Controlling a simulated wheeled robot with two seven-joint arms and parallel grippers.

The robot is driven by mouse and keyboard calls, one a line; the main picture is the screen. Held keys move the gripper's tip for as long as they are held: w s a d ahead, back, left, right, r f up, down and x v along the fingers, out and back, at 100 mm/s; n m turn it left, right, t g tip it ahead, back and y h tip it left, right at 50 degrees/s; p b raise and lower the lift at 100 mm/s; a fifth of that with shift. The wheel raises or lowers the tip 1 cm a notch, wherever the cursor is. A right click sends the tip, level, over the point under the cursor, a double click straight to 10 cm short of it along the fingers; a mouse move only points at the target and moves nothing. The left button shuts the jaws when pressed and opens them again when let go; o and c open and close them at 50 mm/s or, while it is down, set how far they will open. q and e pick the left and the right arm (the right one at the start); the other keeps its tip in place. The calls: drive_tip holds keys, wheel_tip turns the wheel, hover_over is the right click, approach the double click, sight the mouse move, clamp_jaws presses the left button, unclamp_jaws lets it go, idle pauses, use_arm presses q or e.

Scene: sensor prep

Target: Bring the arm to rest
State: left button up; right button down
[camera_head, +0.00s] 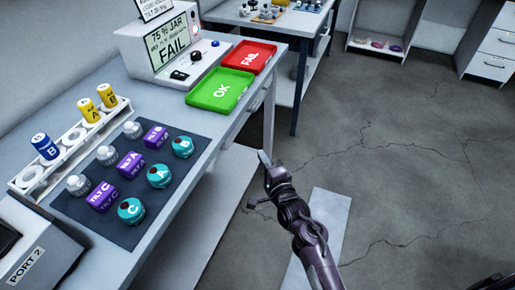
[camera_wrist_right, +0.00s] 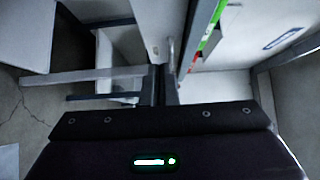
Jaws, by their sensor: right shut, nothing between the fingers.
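My right arm comes up from the bottom of the head view, and its gripper (camera_head: 265,160) is beyond the table's edge, over the floor and apart from everything on the table. In the right wrist view the two fingers (camera_wrist_right: 160,85) are together, with nothing between them. My left gripper does not show in either view.
The grey table (camera_head: 218,135) bears a green OK tray (camera_head: 204,101), a red FAIL tray (camera_head: 264,48), a tester with a FAIL screen (camera_head: 160,50), and a dark mat (camera_head: 125,236) with several knobs and purple blocks. Open floor (camera_head: 400,160) lies to the right.

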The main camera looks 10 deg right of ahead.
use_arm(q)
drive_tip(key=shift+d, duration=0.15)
use_arm(e)
drive_tip(key=shift+s+f, duration=0.1)
drive_tip(key=shift+s, duration=0.4)
